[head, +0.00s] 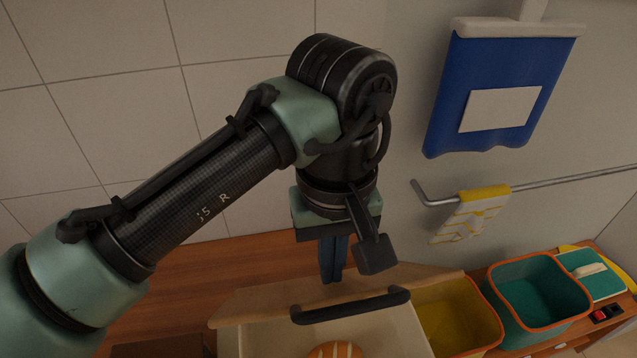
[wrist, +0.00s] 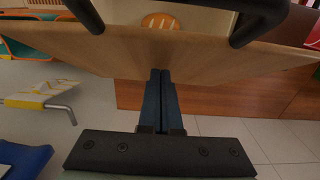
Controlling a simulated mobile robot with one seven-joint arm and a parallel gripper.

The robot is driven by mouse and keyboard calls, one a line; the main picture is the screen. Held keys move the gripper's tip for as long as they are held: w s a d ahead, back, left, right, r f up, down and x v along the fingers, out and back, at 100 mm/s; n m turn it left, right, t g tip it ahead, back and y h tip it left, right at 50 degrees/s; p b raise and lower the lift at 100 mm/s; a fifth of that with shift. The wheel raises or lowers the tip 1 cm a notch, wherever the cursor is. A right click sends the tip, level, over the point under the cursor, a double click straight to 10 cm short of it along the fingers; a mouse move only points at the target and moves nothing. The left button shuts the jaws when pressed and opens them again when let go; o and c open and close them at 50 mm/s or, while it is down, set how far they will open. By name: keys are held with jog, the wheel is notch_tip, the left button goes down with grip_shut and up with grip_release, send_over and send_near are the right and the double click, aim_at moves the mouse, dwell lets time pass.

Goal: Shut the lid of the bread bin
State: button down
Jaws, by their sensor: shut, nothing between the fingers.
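The bread bin (head: 240,343) is at the bottom of the head view, partly cut off by the frame, with a bread loaf (head: 335,350) showing in it. Its pale wooden lid (head: 265,303) stands open, with a dark bar handle (head: 350,306) near its edge. My gripper (head: 333,280) points down with its blue fingers together and empty, just behind the lid and handle. In the wrist view the fingertips (wrist: 161,72) overlap the wooden lid (wrist: 110,55); I cannot tell if they touch it. The loaf (wrist: 160,22) shows beyond, between the handle's dark ends.
A yellow bin (head: 455,315) and a teal bin with orange rim (head: 540,290) stand right of the bread bin. A towel (head: 470,215) hangs on a wall rail (head: 560,178), below a blue wall-hung item (head: 490,70).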

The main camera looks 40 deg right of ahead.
aim_at(338, 290)
jog(key=shift+s+a+f, duration=0.25)
jog(key=shift+s+f, duration=0.05)
jog(key=shift+s, duration=0.15)
jog(key=shift+s+a+f, duration=0.2)
jog(key=shift+s+f, duration=0.1)
jog(key=shift+s, duration=0.15)
jog(key=shift+s+a+f+b, duration=0.25)
jog(key=shift+s+f+b, duration=0.25)
jog(key=shift+f, duration=0.1)
jog(key=shift+s+a+f, duration=0.2)
jog(key=shift+s+f, duration=0.05)
jog(key=shift+s, duration=0.15)
